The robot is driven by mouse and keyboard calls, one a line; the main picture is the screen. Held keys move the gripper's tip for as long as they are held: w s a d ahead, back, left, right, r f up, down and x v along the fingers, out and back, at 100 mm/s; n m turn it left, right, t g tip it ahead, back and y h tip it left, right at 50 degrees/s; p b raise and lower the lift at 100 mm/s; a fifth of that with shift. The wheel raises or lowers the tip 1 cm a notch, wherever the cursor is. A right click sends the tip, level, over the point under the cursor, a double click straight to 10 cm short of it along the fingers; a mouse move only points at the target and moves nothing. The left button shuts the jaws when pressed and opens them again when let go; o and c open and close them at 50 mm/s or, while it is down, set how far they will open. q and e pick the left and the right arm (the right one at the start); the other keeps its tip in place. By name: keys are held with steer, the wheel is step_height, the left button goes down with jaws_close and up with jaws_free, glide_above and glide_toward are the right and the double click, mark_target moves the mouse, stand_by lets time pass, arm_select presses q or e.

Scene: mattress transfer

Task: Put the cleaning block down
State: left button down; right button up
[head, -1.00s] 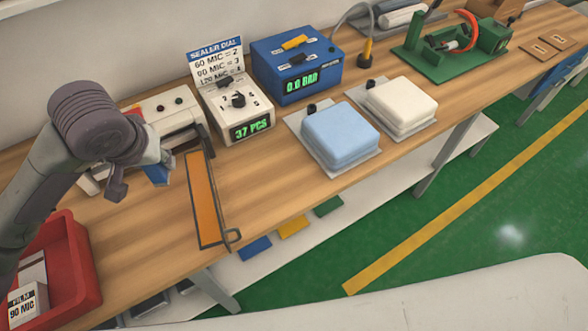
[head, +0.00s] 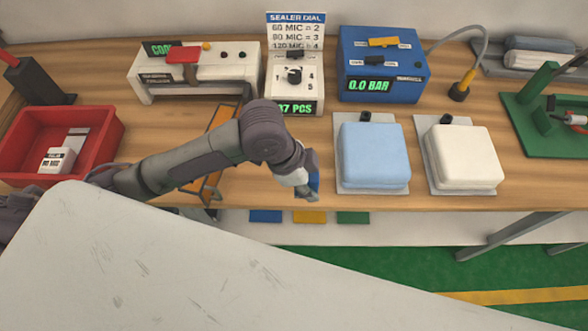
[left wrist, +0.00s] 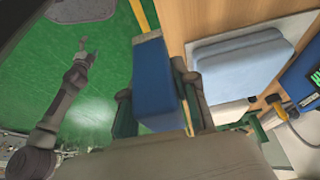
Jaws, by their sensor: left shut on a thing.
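The cleaning block is a small blue block (head: 314,184) at the tip of my left gripper (head: 304,186), which is shut on it. In the head view they are over the front edge of the bench, just left of the light blue pad; the wrist hides part of the block. The left wrist view shows the block (left wrist: 155,84) between the two fingers of my left gripper (left wrist: 157,98). I cannot tell whether the block touches the bench. My right gripper (left wrist: 84,48) appears small over the green floor in the left wrist view; its opening is unclear.
The light blue pad (head: 373,157) and a white pad (head: 464,158) lie on plates to the right. Behind stand the sealer dial box (head: 294,84) and a blue pressure box (head: 381,70). An orange strip (head: 222,122) and a red bin (head: 98,146) are left.

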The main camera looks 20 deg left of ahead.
arm_select(q)
steer(key=w+a+f, duration=0.2)
steer(key=w, duration=0.1)
steer(key=w+a+f+p, duration=0.1)
steer(key=w+f, duration=0.1)
steer(key=w, duration=0.1)
steer(key=w+a+f, duration=0.2)
steer(key=w, duration=0.1)
steer(key=shift+a+f, duration=0.1)
steer(key=shift+a, duration=0.2)
step_height(320, 180, down, 4)
steer(key=shift+r+p, duration=0.1)
steer(key=shift+p, duration=0.65)
arm_select(e)
steer(key=shift+w+d+r, duration=0.1)
steer(key=shift+d+r, duration=0.25)
steer(key=shift+r, duration=0.3)
steer(key=shift+w+d+r, duration=0.1)
steer(key=shift+d+r, duration=0.2)
steer(key=shift+r, duration=0.3)
arm_select(q)
steer(key=shift+f, duration=0.2)
arm_select(e)
steer(key=shift+a, duration=0.15)
arm_select(q)
steer(key=c, duration=0.9)
jaws_free()
arm_select(e)
steer(key=shift+a, duration=0.15)
